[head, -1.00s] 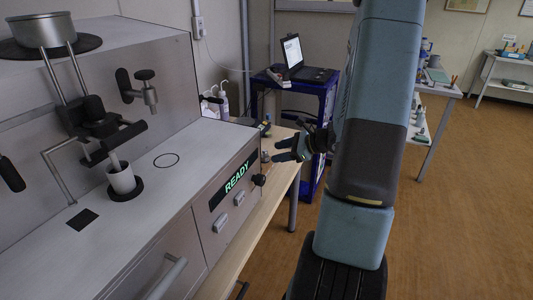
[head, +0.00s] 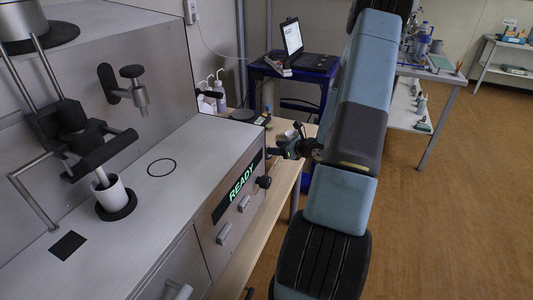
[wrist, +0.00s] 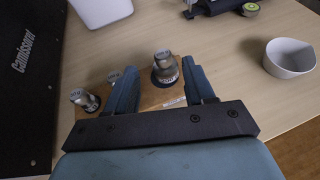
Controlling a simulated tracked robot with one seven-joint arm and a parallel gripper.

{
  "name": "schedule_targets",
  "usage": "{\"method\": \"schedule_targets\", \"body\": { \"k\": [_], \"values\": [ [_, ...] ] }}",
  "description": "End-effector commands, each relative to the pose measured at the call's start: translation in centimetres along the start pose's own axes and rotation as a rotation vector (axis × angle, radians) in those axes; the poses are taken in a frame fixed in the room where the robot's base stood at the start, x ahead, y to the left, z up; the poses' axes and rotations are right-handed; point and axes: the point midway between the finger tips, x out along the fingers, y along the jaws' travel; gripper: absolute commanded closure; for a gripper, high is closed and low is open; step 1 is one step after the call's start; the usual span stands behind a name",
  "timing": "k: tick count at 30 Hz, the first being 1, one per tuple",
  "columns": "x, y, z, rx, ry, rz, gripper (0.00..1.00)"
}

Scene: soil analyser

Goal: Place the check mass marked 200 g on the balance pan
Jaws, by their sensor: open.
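In the head view my gripper (head: 285,149) is over the bench beside the analyser. A dark round disc (head: 243,114) on the bench may be the balance pan.
The analyser (head: 130,240) with its READY display stands left of my arm. In the wrist view a white cup (wrist: 290,58) is at right, a white container (wrist: 100,10) at the top and a dark panel (wrist: 30,80) at left. Bare bench lies between.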

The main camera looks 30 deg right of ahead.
Motion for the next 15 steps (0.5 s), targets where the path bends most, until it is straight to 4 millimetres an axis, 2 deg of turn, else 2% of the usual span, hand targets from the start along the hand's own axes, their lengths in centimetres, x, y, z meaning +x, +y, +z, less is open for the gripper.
{"method": "schedule_targets", "body": {
  "k": [10,15],
  "values": [
    [1.9,-0.1,-0.1,0.0,-0.001,-0.001,0.47],
    [4.0,-0.4,-0.4,0.0,0.0,0.0,0.47]
  ]
}}
